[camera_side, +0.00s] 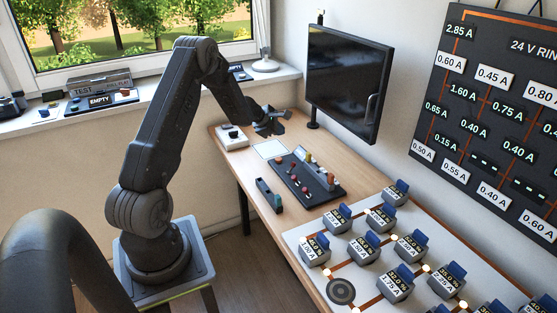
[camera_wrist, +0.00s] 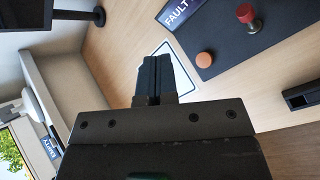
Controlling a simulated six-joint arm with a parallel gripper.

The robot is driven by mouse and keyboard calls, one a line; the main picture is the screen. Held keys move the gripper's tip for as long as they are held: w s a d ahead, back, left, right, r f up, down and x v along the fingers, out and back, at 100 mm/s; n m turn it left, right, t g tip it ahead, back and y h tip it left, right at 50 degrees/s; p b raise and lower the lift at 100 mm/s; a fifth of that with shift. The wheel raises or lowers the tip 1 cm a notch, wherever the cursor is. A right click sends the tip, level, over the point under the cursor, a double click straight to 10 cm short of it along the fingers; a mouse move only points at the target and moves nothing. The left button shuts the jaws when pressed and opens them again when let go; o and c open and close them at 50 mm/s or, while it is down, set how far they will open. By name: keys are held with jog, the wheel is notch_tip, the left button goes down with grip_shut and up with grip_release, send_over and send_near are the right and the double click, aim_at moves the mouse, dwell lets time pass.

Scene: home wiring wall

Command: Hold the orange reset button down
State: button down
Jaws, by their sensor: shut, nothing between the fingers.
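The orange button (camera_wrist: 204,59) is a low round cap on a dark panel (camera_wrist: 228,48) in the wrist view, right of my fingers. Nothing covers it there. A red knob (camera_wrist: 247,14) stands beside it on the same panel, near a FAULT label (camera_wrist: 184,14). My gripper (camera_wrist: 152,72) has its two dark fingers together, empty, and apart from the button. In the side view my gripper (camera_side: 272,124) is above the far end of the desk, beyond the panel (camera_side: 318,193). The orange button is too small to pick out surely there.
A white-bordered sheet (camera_side: 270,150) lies beside the panel. A white box with a dark knob (camera_side: 233,136) stands left of my gripper. A black monitor (camera_side: 348,85) is on the right. Several grey meter blocks (camera_side: 364,248) fill the near board.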

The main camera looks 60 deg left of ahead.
aim_at(279, 160)
jog(key=shift+f, duration=0.1)
jog(key=shift+f, duration=4.3)
jog(key=shift+f, duration=0.15)
jog(key=shift+f, duration=0.25)
jog(key=shift+f, duration=0.5)
dwell(2.7)
